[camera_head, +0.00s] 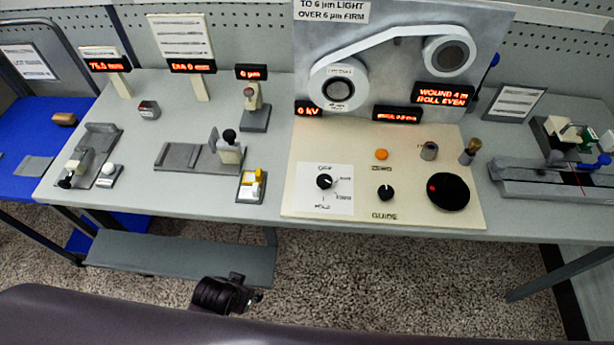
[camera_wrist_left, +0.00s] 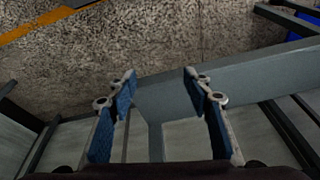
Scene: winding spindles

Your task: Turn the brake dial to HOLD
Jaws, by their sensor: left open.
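The brake dial (camera_head: 325,181) is a small black knob on a white card on the cream panel. The card reads OFF above the knob and what looks like HOLD below it, with smaller, blurred marks to the right. A light pointer mark seems to face right, but its exact setting is too small to tell. My left gripper (camera_wrist_left: 160,80) is open and empty in the left wrist view, its blue-padded fingers apart over the floor and a grey under-table shelf. In the head view, a black part of my left arm shows below the table's front edge, well short of the dial. My right gripper is not in view.
Right of the dial are a black GUIDE knob (camera_head: 386,193), an orange button (camera_head: 381,154) and a large black disc (camera_head: 448,191). A white-and-yellow switch block (camera_head: 251,186) stands left of the panel. The grey shelf (camera_head: 180,257) lies below the table.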

